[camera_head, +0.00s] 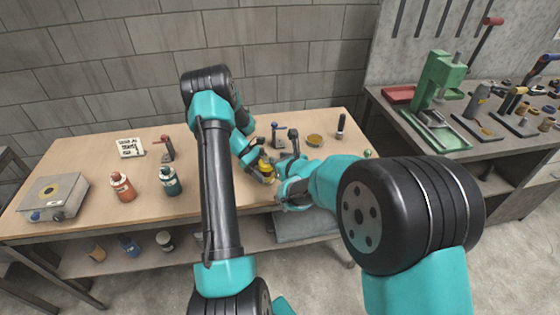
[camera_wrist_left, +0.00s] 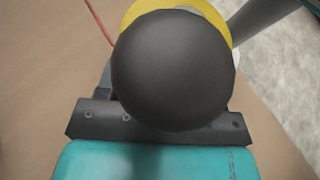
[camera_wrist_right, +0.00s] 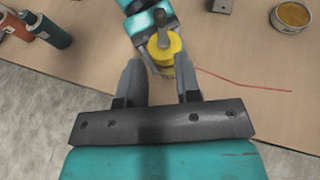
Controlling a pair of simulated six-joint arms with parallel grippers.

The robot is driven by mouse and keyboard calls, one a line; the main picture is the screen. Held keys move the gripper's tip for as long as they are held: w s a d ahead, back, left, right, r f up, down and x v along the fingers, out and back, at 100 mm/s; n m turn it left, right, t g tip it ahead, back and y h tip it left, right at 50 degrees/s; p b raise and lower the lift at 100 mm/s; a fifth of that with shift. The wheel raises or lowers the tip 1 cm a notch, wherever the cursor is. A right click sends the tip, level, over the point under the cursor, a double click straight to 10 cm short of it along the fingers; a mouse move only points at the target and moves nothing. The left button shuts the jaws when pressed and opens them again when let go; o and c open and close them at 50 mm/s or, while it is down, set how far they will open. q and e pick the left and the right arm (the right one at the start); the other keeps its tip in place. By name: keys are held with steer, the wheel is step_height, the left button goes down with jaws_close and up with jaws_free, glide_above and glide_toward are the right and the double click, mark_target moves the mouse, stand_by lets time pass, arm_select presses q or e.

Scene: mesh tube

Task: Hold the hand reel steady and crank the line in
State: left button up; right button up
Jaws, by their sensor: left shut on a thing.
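The hand reel is a yellow spool with a dark crank knob. It shows small near the front of the table in the head view (camera_head: 267,170) and beyond my right fingertips in the right wrist view (camera_wrist_right: 164,55). My left gripper (camera_head: 266,179) is shut on the reel; in the left wrist view the dark knob (camera_wrist_left: 173,70) hides its fingers. My right gripper (camera_wrist_right: 158,66) is open and empty, its fingers pointing at the reel from the near side. The thin red line (camera_wrist_right: 240,83) runs from the reel to the right over the table.
An orange bottle (camera_head: 121,186) and a green bottle (camera_head: 170,181) stand to the left. A tin (camera_head: 315,140) and a dark upright cylinder (camera_head: 341,127) stand to the right. A blue-handled tool (camera_head: 276,135) is behind the reel. The table's front edge is close to the grippers.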

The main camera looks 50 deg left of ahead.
steer(key=shift+o, duration=0.3)
steer(key=shift+d, duration=0.15)
steer(key=shift+o, duration=1.1)
steer(key=shift+w+d+f+m+t, duration=0.1)
steer(key=shift+w+d+m+t, duration=0.15)
steer(key=shift+w+m, duration=0.3)
steer(key=w+d+f+m+t+h, duration=0.1)
steer(key=w+d+f+m+h, duration=0.2)
steer(key=m, duration=0.6)
steer(key=w+d+f+m+t+h, duration=0.15)
steer(key=d+f+m, duration=0.35)
steer(key=m, duration=0.5)
steer(key=s+a+r+m+g+y, duration=0.2)
steer(key=a+r+m, duration=0.6)
steer(key=m, duration=0.8)
steer(key=s+y, duration=0.2)
steer(key=s, duration=0.1)
steer(key=shift+s+a+r+g, duration=0.15)
steer(key=shift+s+a+g, duration=0.15)
steer(key=shift+s+g, duration=0.1)
steer(key=shift+y, duration=0.25)
